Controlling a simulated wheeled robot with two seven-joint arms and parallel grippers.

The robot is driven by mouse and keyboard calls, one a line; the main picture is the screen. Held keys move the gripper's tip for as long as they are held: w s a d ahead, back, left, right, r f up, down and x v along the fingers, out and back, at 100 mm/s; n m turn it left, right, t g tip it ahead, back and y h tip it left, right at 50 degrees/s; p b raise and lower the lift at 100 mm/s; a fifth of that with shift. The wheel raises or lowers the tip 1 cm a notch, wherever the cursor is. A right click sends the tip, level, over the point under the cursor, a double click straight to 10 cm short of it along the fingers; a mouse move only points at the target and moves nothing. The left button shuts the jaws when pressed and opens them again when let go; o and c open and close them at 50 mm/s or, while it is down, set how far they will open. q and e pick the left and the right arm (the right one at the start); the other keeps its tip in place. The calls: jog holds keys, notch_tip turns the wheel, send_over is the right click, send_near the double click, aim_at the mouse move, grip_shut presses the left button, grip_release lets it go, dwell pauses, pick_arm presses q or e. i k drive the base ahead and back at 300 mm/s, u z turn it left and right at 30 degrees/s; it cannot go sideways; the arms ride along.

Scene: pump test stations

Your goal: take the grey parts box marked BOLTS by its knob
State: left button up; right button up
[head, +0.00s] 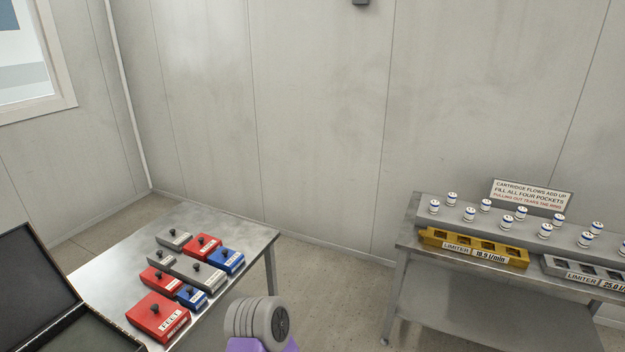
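Several parts boxes with black knobs stand on a metal table at the left in the head view. A grey box (174,239) stands at the far end. More grey (207,273) shows in the middle of the group, with two knobs near it; I cannot tell whether it is one box or two. The labels on the grey boxes are too small to read, so I cannot tell which is marked BOLTS. Neither of my grippers is in view. A grey and purple part of my own arm shows at the bottom centre.
Red boxes (158,315) and blue boxes (228,261) crowd around the grey ones on the metal table (225,222). An open black case (38,290) lies at the left. A second table at the right holds white cartridges, a yellow limiter block (473,247) and a sign (531,194).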

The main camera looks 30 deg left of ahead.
aim_at(171, 237)
jog(key=u, duration=0.25)
jog(key=i, duration=1.9)
jog(key=u, duration=1.75)
jog(key=i, duration=1.1)
jog(key=u, duration=0.95)
